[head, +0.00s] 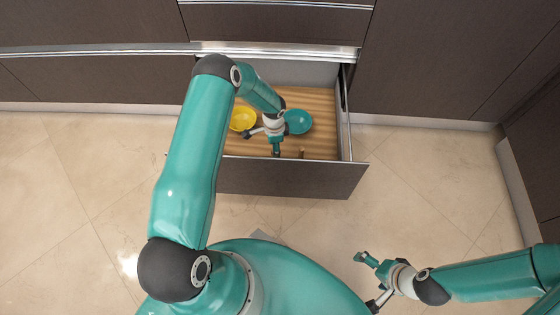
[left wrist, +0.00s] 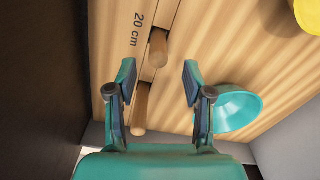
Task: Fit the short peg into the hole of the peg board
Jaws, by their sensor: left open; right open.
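My left gripper (head: 262,142) reaches down into an open drawer, with its fingers apart. In the left wrist view the open fingers (left wrist: 159,82) have two brown wooden pegs in front of them. The farther peg (left wrist: 158,48) shows ahead of the gap between the fingertips. The nearer peg (left wrist: 140,108) shows between the fingers, closer to the left one, and I see no contact. Both are by a dark line on wood printed "20 cm" (left wrist: 137,30). I cannot tell which peg is short, and no empty hole is clear. My right gripper (head: 366,281) is open and empty above the floor.
The drawer (head: 290,178) has a wooden bottom and raised sides. A teal bowl (head: 298,121) and a yellow bowl (head: 243,119) stand in it; the teal one is also just right of my left fingers in the wrist view (left wrist: 238,108). Tiled floor (head: 430,180) lies clear at right.

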